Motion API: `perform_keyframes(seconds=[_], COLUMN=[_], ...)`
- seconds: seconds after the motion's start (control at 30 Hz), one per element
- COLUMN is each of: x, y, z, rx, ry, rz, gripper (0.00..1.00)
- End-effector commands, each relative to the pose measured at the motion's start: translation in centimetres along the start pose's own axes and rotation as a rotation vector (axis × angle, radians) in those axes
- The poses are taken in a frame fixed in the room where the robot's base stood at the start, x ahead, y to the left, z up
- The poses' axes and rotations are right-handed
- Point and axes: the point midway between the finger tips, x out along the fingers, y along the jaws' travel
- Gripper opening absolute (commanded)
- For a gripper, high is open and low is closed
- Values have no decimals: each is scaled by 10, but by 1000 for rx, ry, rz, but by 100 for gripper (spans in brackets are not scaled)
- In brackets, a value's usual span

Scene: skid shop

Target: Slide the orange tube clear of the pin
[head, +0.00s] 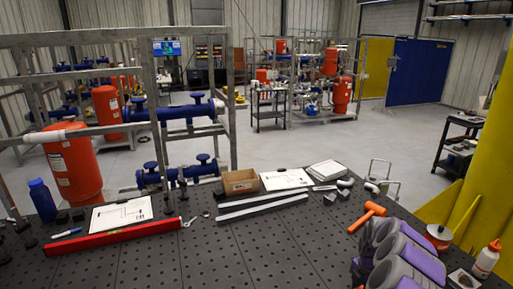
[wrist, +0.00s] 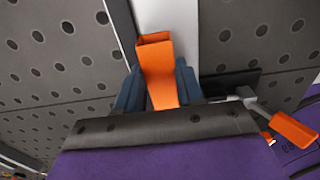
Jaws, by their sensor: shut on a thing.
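In the wrist view, the orange tube (wrist: 160,72) is a square, hollow sleeve with its open end toward the top of the picture. My gripper (wrist: 158,88) is shut on it, with one blue-grey finger on each side. The tube's lower end is hidden behind my gripper's dark front edge. A pale bar or strip (wrist: 183,30) runs behind the tube. I cannot make out the pin. In the head view, my purple and grey arm fills the lower right, and I cannot make out the fingertips there.
An orange-gripped lever (wrist: 294,131) lies close to the right of my gripper. The table's middle front is clear.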

Motion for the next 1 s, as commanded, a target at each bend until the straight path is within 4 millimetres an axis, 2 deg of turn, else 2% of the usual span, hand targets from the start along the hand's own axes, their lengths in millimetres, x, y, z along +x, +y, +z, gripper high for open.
perform_keyframes(seconds=[0.33,1.0], x=[0,0], y=[0,0], z=[2,20], rx=[0,1], ry=[-1,-2], rz=[1,1], gripper=[15,15])
